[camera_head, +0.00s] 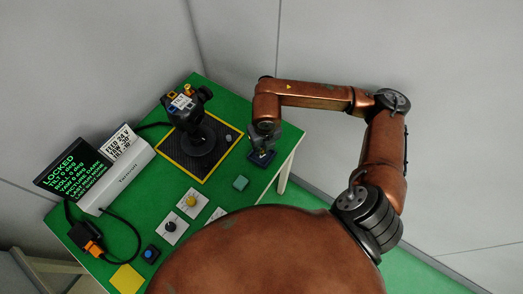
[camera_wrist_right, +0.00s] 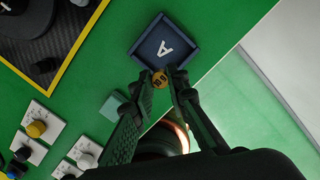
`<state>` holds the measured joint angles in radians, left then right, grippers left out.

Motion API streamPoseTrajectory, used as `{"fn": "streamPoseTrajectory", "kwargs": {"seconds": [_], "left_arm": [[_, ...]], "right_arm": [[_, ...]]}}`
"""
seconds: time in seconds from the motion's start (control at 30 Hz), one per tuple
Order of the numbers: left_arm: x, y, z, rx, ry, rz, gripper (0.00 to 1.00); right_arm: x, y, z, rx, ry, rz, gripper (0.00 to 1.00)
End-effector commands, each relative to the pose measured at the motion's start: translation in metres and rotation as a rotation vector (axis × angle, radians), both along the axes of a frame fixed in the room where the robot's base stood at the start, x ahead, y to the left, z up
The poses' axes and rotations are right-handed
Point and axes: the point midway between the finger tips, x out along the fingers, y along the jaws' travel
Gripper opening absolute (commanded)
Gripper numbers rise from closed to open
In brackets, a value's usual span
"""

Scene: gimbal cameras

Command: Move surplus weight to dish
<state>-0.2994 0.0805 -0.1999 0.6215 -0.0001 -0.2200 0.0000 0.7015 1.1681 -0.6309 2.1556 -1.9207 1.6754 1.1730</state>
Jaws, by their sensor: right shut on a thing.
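My right gripper (camera_head: 264,142) is above the right edge of the green table. It is shut on a small round brass weight (camera_wrist_right: 160,80), held between the fingertips in the right wrist view. A dark blue square dish (camera_head: 262,159) lies under the gripper. In the right wrist view the dish (camera_wrist_right: 143,50) has a raised rim and a white letter A, and the weight overlaps its near edge in the picture. I cannot tell the height of the weight above the dish. A black gimbal with a camera (camera_head: 188,112) stands on a black, yellow-edged mat (camera_head: 223,147). My left gripper is not in view.
A teal block (camera_head: 240,183) lies near the dish. A small grey piece (camera_head: 228,138) is on the mat. Knob plates (camera_head: 190,202), a blue button (camera_head: 151,254) and a yellow pad (camera_head: 127,279) lie nearer. A screen reading LOCKED (camera_head: 75,168) stands at left.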

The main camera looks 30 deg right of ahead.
Motion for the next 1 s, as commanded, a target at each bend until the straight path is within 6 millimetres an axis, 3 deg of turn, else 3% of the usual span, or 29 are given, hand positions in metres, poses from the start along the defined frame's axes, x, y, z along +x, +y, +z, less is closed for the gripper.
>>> {"fn": "streamPoseTrajectory", "kwargs": {"seconds": [0.1,0.37,0.6,0.97,1.0], "left_arm": [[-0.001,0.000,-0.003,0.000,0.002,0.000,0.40],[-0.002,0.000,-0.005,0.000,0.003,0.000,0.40],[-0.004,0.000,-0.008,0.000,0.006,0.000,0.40],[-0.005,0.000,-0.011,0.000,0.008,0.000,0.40],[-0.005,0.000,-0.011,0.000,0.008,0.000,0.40]], "right_arm": [[0.009,-0.006,-0.014,0.000,0.001,-0.001,0.05],[0.019,-0.013,-0.028,0.000,0.001,-0.001,0.05],[0.020,-0.013,-0.059,0.000,0.001,0.002,0.05],[0.020,-0.013,-0.063,0.000,0.000,0.001,0.05],[0.020,-0.013,-0.063,0.000,0.000,0.001,0.15]]}}
